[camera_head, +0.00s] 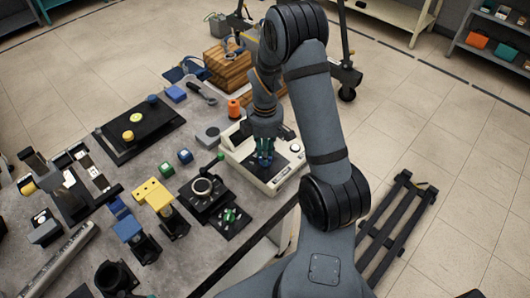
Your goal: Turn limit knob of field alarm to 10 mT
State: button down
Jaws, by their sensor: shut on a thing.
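A pale round part (294,148) shows on the box to the right of the gripper.
An orange spool (234,108) and wooden crate (228,70) stand behind. Bare bench (150,155) shows mid-left.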

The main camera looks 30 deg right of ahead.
dwell(0.3)
jog(key=m+b, duration=0.3)
jog(key=shift+f+m, duration=0.15)
jog(key=shift+m, duration=0.25)
jog(key=m+b, duration=0.2)
jog(key=m, duration=0.2)
jog(key=shift+s+d+m, duration=0.1)
jog(key=shift+m, duration=0.3)
jog(key=c, duration=1.6)
grip_release()
jog(key=shift+c, duration=0.2)
